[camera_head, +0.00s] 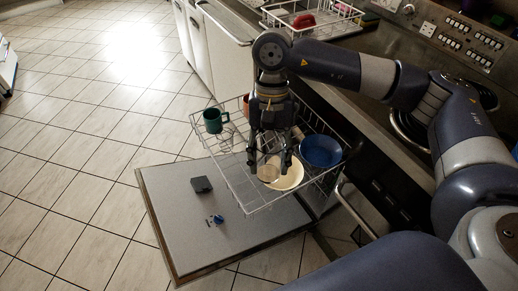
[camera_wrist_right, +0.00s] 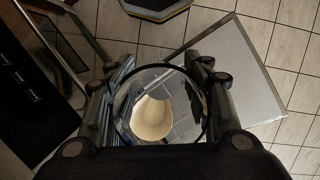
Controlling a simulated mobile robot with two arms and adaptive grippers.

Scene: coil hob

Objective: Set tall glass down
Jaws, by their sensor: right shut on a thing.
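The tall glass (camera_head: 268,171) is clear and hard to make out in the head view. It is between the fingers of my right gripper (camera_head: 269,168), which is shut on it, above the wire dish rack (camera_head: 243,196). In the right wrist view the round dark rim of the glass (camera_wrist_right: 157,72) faces the camera between the fingers (camera_wrist_right: 157,95). A cream bowl (camera_wrist_right: 152,120) shows through it. In the head view this cream bowl (camera_head: 291,178) lies in the rack beside the glass. Whether the glass's base touches the rack is hidden. My left gripper is out of view.
The rack also holds a blue bowl (camera_head: 321,152) at right and a dark green mug (camera_head: 213,121) at left. The open dishwasher door (camera_head: 215,250) lies below. A second white rack (camera_head: 308,18) with a red item stands on the counter. Floor at left is clear.

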